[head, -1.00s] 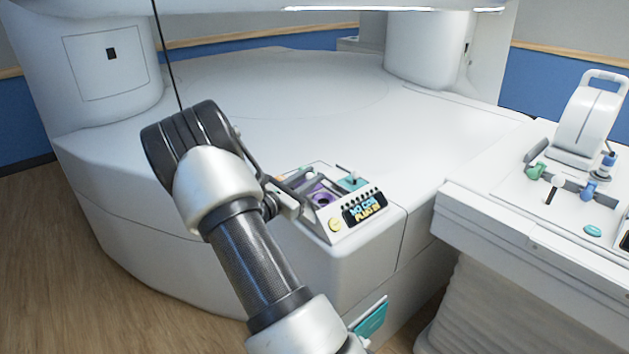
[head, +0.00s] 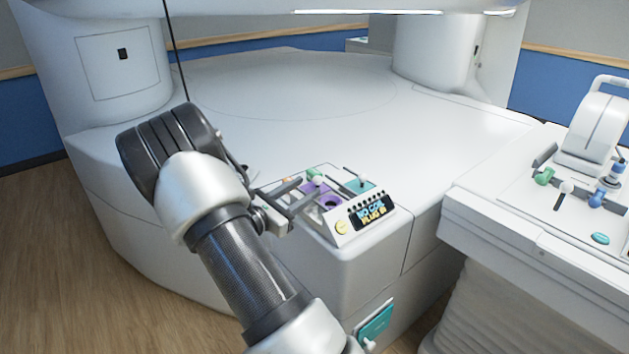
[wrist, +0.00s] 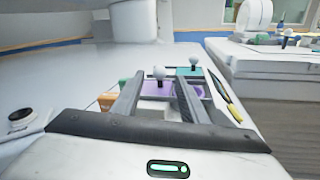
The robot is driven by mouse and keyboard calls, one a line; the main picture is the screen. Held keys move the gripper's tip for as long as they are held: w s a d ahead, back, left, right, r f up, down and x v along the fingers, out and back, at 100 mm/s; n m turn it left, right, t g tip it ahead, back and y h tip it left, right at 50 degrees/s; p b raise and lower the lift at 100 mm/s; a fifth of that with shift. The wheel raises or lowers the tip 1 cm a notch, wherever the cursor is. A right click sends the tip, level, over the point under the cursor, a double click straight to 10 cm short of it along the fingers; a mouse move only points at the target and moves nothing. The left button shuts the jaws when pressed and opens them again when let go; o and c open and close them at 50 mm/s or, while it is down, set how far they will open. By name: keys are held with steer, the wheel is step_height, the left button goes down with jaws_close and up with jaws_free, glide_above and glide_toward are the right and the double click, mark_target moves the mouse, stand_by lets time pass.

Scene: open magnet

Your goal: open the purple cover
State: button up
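The purple cover (head: 309,188) is on the small control panel at the corner of the white base.
A teal cover (head: 362,186) with a knob lies to the right of the purple one. A display (head: 374,211) and yellow button (head: 341,228) are at the panel's front. A white table (head: 500,215) with a white coil (head: 596,130) stands at the right.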

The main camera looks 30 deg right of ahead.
steer(key=p+v, duration=0.1)
steer(key=v, duration=1)
steer(key=s+r+m+g+y, duration=0.3)
steer(key=s+r+m+y, duration=0.15)
steer(key=s, duration=0.35)
steer(key=s+r+m+g+y, duration=0.3)
steer(key=s+m, duration=0.3)
steer(key=s, duration=0.1)
steer(key=s+a+r+m+t+y, duration=0.3)
steer(key=s+a+r+m+y, duration=0.15)
steer(key=a, duration=0.25)
steer(key=s+a+r+m+t+y, duration=0.3)
steer(key=s+a+m+y, duration=0.15)
steer(key=s+a, duration=0.2)
step_height(320, 180, up, 21)
steer(key=a+p, duration=0.1)
steer(key=p, duration=1.9)
steer(key=shift+w+a+t+y+p, duration=0.15)
steer(key=shift+w+t+y+p, duration=0.2)
steer(key=shift+y+p, duration=0.1)
steer(key=shift+f+n, duration=0.15)
steer(key=shift+n, duration=0.1)
